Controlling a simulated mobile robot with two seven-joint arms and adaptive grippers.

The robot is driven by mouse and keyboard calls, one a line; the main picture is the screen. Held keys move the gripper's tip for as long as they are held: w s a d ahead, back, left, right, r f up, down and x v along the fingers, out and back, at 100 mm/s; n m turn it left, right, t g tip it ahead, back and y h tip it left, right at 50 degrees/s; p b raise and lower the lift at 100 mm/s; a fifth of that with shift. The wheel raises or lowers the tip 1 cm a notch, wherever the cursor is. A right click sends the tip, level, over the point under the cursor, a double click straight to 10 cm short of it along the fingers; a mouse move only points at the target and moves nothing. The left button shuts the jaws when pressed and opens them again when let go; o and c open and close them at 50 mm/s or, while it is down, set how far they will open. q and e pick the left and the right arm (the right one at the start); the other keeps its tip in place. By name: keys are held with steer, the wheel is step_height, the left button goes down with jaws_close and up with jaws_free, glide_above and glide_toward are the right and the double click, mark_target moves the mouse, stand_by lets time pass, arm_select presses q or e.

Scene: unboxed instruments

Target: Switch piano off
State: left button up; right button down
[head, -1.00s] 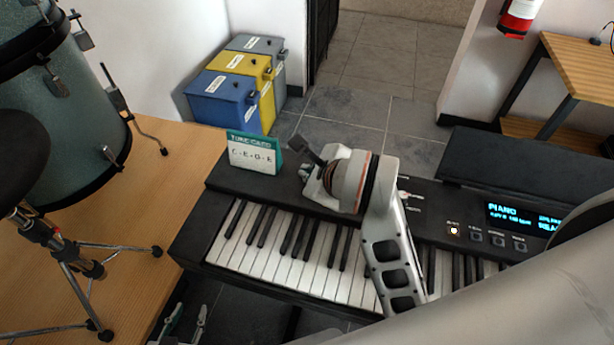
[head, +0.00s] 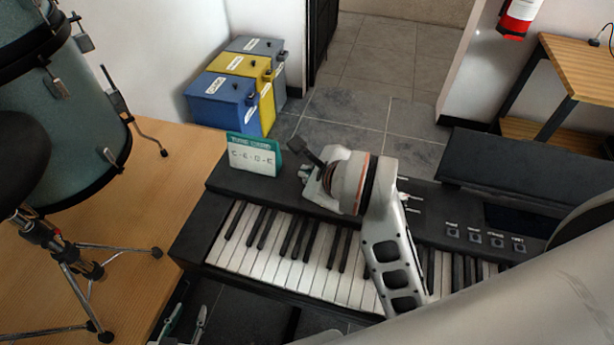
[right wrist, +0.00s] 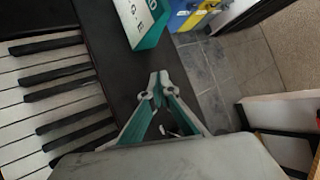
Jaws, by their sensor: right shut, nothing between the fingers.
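The black piano (head: 240,188) stands across the middle of the head view, and its display (head: 520,222) is dark. The row of panel buttons (head: 474,235) beside the display shows no lit light. My right gripper (head: 304,174) is low over the left part of the piano's top panel, right of the tune card. In the right wrist view its fingers (right wrist: 158,78) are shut, with nothing between them, over the black panel. My wrist partly hides the panel, and I cannot make out the power switch. My left gripper (head: 192,309) is open and empty at the bottom left, beside the piano.
A tune card (head: 252,154) stands on the piano's left end and also shows in the right wrist view (right wrist: 140,22). Drums (head: 75,110) and a stand (head: 70,255) occupy the wooden platform at left. Blue (head: 222,104), yellow and grey bins stand behind the piano.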

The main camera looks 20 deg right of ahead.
steer(key=shift+r, duration=0.45)
steer(key=shift+p, duration=0.3)
step_height(320, 180, up, 4)
steer(key=p, duration=0.3)
steer(key=shift+f, duration=0.2)
step_height(320, 180, up, 2)
steer(key=p, duration=0.2)
steer(key=shift+r+p, duration=0.15)
steer(key=shift+p, duration=0.25)
